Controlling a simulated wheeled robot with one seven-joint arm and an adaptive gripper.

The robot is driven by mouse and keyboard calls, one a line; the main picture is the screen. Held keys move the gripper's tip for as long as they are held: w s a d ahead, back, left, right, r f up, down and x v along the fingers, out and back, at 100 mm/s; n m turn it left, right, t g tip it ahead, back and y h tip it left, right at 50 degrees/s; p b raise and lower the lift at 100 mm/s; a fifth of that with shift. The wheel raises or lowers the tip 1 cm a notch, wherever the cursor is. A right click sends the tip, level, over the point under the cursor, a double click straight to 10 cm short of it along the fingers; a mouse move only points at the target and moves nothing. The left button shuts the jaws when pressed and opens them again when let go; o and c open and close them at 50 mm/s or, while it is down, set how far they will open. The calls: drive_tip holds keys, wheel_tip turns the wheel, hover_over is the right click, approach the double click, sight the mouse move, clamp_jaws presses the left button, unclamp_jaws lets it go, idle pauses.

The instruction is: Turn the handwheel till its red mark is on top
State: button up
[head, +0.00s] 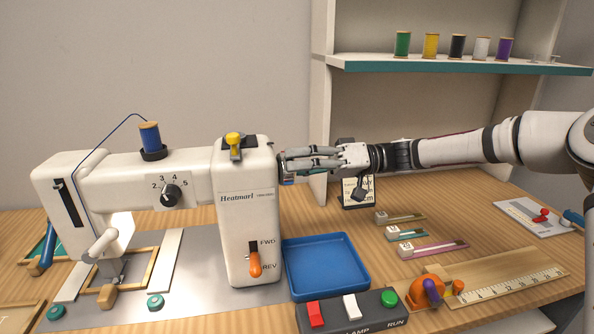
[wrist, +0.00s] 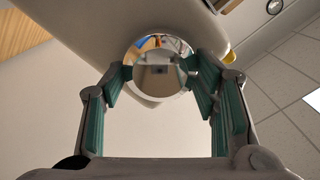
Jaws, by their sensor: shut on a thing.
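The handwheel (wrist: 160,68) shows in the wrist view as a shiny, mirror-like round face on the end of the white sewing machine (head: 247,205). In the head view only a small part of the handwheel (head: 287,178) shows, at the machine's right side under the fingers. My gripper (head: 292,160) reaches in from the right and is shut on the handwheel. In the wrist view my gripper (wrist: 163,78) has its green-padded fingers at the wheel's left and right edges. I cannot make out the red mark; the wheel's face carries only reflections.
A blue tray (head: 325,268) lies below my gripper. A dark control box (head: 350,312) with red, white and green buttons stands in front of it. A small sign (head: 357,192) stands behind the tray. A shelf (head: 455,67) with several thread spools hangs above my arm.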

drive_tip(key=shift+s+f+n+b, duration=0.1)
drive_tip(key=shift+n+b, duration=0.4)
drive_tip(key=shift+n, duration=1)
drive_tip(key=o, duration=1.2)
drive_tip(key=shift+c, duration=0.2)
drive_tip(key=v, duration=1.2)
drive_tip(key=shift+d, duration=0.1)
